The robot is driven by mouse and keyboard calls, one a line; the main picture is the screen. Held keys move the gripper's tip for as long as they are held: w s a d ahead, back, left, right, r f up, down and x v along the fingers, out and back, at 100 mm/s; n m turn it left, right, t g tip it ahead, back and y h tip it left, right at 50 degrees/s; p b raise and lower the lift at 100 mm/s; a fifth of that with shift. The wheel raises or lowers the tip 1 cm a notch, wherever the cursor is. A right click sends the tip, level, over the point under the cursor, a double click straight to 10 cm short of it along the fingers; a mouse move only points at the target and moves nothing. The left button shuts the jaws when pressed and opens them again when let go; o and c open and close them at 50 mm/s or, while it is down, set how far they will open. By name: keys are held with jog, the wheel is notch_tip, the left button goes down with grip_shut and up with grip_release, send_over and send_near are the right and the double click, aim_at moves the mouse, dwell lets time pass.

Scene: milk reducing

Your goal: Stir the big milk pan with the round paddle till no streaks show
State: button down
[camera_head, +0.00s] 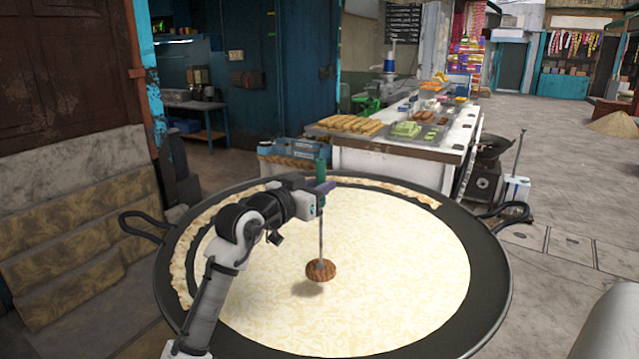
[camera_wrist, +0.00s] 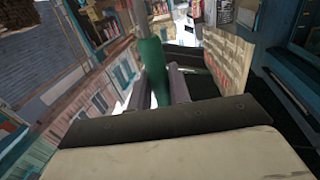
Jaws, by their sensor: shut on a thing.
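The big milk pan (camera_head: 488,290) is wide, dark and shallow, with a loop handle on each side. Its milk (camera_head: 400,270) is cream-coloured with pale yellow marbled streaks across the surface. My gripper (camera_head: 321,188) is over the pan, shut on the green handle of the round paddle (camera_head: 321,270). The green handle also shows between my fingers in the wrist view (camera_wrist: 155,72). The paddle hangs upright on a thin metal rod, its brown wooden disc low over the milk. A shadow lies below and left of the disc, which looks just above the surface.
A crust of cream (camera_head: 182,258) clings to the pan's left and back wall. A stall counter (camera_head: 390,160) with trays of sweets stands behind the pan. A dark bowl on a stove (camera_head: 487,165) is at its right. Paved floor (camera_head: 570,230) lies open at right.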

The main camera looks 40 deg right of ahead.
notch_tip(320, 180, down, 7)
jog(key=b, duration=0.5)
dwell(0.4)
